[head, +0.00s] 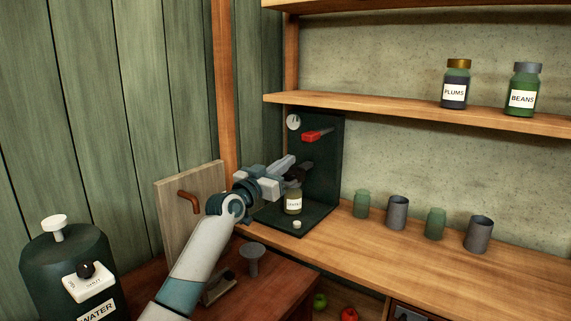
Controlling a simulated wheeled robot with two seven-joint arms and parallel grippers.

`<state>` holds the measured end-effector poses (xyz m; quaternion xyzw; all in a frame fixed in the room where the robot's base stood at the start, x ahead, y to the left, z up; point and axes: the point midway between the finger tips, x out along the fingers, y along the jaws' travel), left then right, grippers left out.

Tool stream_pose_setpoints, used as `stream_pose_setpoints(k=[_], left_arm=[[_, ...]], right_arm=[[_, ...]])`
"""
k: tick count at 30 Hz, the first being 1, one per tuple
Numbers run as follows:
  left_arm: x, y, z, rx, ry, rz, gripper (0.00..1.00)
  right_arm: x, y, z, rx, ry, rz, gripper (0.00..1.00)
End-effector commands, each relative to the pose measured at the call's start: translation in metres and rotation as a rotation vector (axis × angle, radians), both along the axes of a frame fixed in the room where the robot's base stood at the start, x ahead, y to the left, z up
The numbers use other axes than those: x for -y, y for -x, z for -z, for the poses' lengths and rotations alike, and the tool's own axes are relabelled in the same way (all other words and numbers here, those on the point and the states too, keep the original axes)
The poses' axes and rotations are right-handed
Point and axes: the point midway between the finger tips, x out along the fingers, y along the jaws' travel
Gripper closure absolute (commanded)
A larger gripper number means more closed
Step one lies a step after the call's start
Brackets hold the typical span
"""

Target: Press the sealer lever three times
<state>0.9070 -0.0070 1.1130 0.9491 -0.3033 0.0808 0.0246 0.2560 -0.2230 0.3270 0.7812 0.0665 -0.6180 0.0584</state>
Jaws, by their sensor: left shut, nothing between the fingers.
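The sealer is a dark green stand (325,160) at the left end of the wooden counter. Its red lever (317,134) sticks out to the left from the upright plate, with a white round dial (293,121) above it. A dark part of the sealer, partly hidden by my gripper, sits below the lever. A labelled jar (293,201) stands upright on the sealer's base. My left gripper (291,161) is shut and empty, in front of the sealer, below and left of the lever. It appears apart from the lever. My right gripper is not in view.
Green jars (362,203) and grey cups (397,212) stand on the counter to the right. A small pale knob (297,224) lies at the base's front. A shelf above holds plums (455,84) and beans (523,90) jars. A water tank (68,265) stands lower left.

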Motion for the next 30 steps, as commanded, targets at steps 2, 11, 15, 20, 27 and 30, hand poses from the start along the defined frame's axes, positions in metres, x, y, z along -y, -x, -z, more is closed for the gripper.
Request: stream_pose_setpoints(k=[2, 11, 15, 20, 27, 30], left_arm=[[-0.0002, -0.0001, -0.0001, 0.0, 0.0, 0.0, 1.0], [-0.0002, -0.0001, -0.0002, 0.0, 0.0, 0.0, 1.0], [-0.0002, -0.0001, -0.0003, 0.0, 0.0, 0.0, 1.0], [-0.0001, 0.0, -0.0003, 0.0, 0.0, 0.0, 1.0], [-0.0001, 0.0, -0.0002, 0.0, 0.0, 0.0, 1.0], [-0.0001, 0.0, -0.0002, 0.0, 0.0, 0.0, 1.0]], right_arm=[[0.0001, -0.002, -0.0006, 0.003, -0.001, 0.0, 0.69], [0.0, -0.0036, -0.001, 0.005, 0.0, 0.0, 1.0], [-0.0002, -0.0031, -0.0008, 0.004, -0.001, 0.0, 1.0], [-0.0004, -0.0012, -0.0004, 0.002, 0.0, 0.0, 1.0], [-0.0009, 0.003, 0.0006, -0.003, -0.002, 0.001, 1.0], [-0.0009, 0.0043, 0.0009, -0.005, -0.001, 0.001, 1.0]])
